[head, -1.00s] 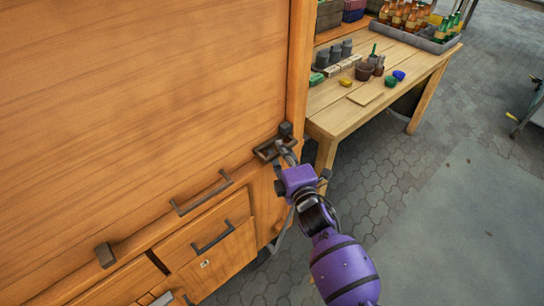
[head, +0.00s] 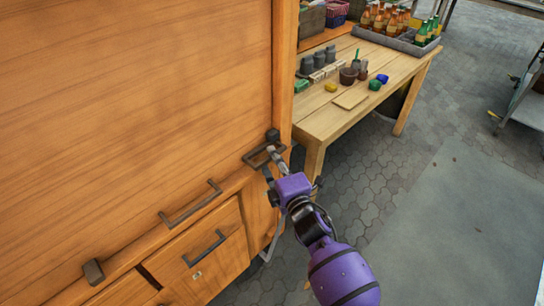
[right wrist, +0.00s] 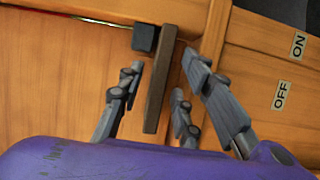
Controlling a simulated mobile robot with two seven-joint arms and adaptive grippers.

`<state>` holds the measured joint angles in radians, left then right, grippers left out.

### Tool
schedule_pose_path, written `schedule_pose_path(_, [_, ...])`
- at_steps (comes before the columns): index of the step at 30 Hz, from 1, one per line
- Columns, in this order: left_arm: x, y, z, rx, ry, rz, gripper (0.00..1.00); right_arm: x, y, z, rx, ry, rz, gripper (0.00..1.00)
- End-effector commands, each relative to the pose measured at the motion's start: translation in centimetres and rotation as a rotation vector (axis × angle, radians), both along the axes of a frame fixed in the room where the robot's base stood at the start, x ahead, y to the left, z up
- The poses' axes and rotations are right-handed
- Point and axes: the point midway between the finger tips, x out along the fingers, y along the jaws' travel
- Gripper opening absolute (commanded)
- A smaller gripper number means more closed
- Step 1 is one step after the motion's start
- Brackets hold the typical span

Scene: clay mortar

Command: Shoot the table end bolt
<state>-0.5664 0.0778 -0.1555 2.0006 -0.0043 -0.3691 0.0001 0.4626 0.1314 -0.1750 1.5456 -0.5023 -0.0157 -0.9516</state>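The dark metal bolt handle (head: 264,153) is a rectangular loop at the right end of the wooden cabinet's ledge, with a small dark block (head: 273,135) beside it. In the right wrist view its bar (right wrist: 162,85) runs upright in the picture and the block (right wrist: 144,38) shows left of its top. My right gripper (head: 274,163) is at the loop; in the right wrist view its fingers (right wrist: 157,95) stand apart on both sides of the bar. A gap shows at the left finger; contact on the right is unclear. My left gripper is out of view.
The tall cabinet panel (head: 130,100) fills the left, with drawer handles (head: 204,248) below. A wooden table (head: 325,115) with pots and bottles stands behind. ON and OFF labels (right wrist: 280,95) show at the wrist view's right. Paved floor at right is open.

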Motion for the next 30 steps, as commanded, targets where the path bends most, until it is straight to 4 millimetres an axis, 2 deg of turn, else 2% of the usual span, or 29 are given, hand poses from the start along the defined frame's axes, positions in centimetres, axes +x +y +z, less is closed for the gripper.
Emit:
schedule_pose_path(9, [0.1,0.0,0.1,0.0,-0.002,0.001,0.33,-6.6,-2.1,-0.1,0.0,0.002,-0.001,0.33])
schedule_pose_path(15, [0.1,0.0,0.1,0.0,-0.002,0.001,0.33,-9.2,-2.9,0.0,-0.001,0.001,-0.001,0.33])
schedule_pose_path(20, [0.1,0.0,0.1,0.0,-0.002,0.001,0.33,-10.0,-3.1,0.1,-0.001,0.0,-0.001,0.33])
schedule_pose_path(30, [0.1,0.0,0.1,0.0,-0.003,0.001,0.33,-10.0,-3.1,0.1,0.0,0.0,-0.001,0.33])
